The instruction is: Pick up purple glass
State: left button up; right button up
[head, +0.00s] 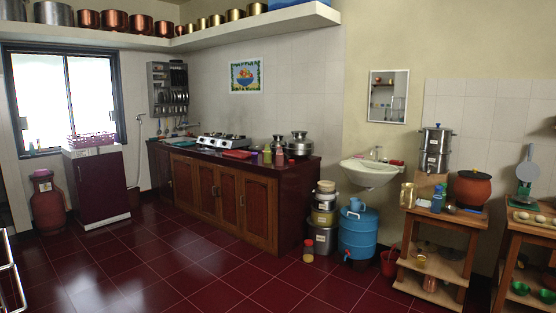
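A small purple-looking item (255,149), too small to tell for sure as the purple glass, stands on the dark red counter (300,163) along the back wall. It is close to a yellow-green cup (267,154) and a red cup (279,157). Steel pots (299,147) stand just to its right, and a red tray (237,154) lies to its left. The counter is across the room from me. Neither of my grippers shows in the head view.
The dark red tiled floor (190,267) is open before the counter. A blue drum (358,234), stacked containers (324,216) and a jar (309,251) stand right of it. Wooden shelves (432,262) are at the right. A red gas cylinder (47,200) is at the left.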

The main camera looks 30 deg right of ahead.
aim_at(255, 153)
jog(key=i+z, duration=0.2)
jog(key=i, duration=4.4)
